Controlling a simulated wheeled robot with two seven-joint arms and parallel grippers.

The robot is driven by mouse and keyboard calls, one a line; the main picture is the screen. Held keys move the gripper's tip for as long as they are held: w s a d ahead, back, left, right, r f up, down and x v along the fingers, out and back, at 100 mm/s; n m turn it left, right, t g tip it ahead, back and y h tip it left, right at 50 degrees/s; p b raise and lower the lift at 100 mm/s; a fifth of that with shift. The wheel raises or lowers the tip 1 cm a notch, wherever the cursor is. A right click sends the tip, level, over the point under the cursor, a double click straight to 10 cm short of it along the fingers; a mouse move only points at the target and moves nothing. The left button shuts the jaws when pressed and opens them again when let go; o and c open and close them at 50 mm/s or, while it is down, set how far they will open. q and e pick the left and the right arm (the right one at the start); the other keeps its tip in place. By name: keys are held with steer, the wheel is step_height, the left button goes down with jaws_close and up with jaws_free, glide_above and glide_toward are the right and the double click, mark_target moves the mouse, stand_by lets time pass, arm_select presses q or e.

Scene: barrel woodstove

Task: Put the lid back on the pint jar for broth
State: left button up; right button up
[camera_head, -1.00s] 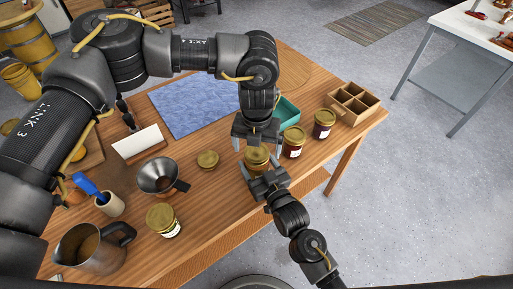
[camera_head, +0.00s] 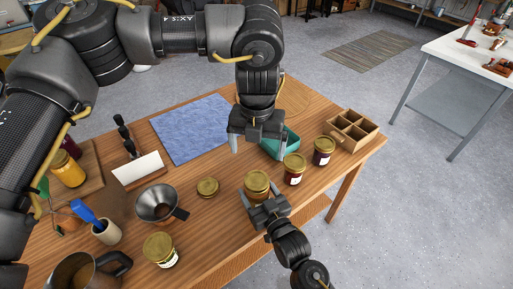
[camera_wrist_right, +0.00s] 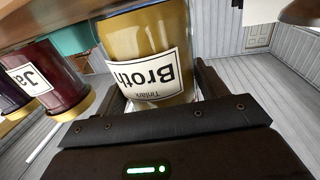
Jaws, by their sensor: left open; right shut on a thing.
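The broth jar (camera_head: 258,199) stands on the table near its front edge, with a gold lid (camera_head: 257,181) over its mouth. I cannot tell whether the lid is screwed tight. My right gripper (camera_head: 266,203) is shut around the jar's body from the front. The right wrist view shows the jar's "Broth" label (camera_wrist_right: 148,75) upside down and yellowish contents; the lid is hidden there behind the gripper. My left gripper (camera_head: 258,146) is open and empty, pointing down above and behind the jar, apart from the lid.
Dark red jars (camera_head: 294,170) (camera_head: 324,151) stand right of the broth jar, by a wooden divided box (camera_head: 353,130). A teal bin (camera_head: 291,141) is behind. Left are a flat gold-topped item (camera_head: 207,187), funnel (camera_head: 157,204), another gold-lidded jar (camera_head: 160,250) and metal pitcher (camera_head: 80,275).

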steer(key=o, duration=2)
steer(key=shift+c, duration=0.2)
steer(key=b+v, duration=0.2)
steer(key=v, duration=0.9)
steer(key=shift+w, duration=0.1)
